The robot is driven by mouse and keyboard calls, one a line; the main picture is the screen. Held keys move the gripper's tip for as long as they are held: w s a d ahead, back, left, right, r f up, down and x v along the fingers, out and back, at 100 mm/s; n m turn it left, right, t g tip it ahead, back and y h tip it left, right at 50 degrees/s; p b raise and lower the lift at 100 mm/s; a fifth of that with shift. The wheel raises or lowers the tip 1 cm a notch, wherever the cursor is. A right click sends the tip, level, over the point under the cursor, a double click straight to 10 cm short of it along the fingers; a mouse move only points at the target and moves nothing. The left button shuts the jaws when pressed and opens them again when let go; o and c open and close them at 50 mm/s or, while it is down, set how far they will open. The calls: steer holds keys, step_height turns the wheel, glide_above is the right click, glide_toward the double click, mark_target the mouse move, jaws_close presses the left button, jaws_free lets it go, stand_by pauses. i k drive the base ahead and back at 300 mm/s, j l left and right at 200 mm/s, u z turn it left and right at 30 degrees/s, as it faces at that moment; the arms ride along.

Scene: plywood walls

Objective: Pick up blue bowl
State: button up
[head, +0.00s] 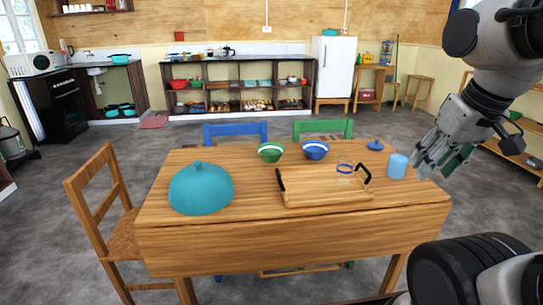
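The blue bowl (316,151) has a white band and sits upright near the far edge of the wooden table (160,217), right of a green bowl (271,152) with a white band. My gripper (437,160) is in the air at the right end of the table, beside a light blue cup (397,166) and well apart from the blue bowl. Its fingers point down and to the left. They are small and partly overlap, so I cannot tell how far they are open. I see nothing clearly held in them.
A wooden tray (312,199) with black handles lies in front of the bowls, with a clear glass (344,174) by its far side. A blue lid (375,145) is near the far right edge. A large teal dome (201,188) stands at the left. Chairs (104,200) flank the table.

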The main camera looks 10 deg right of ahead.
mark_target(314, 150)
steer(key=i+l, duration=0.25)
steer(key=i, duration=0.15)
steer(key=i+l, duration=0.2)
steer(key=i, duration=0.2)
steer(key=i+l, duration=0.25)
steer(key=i, duration=0.15)
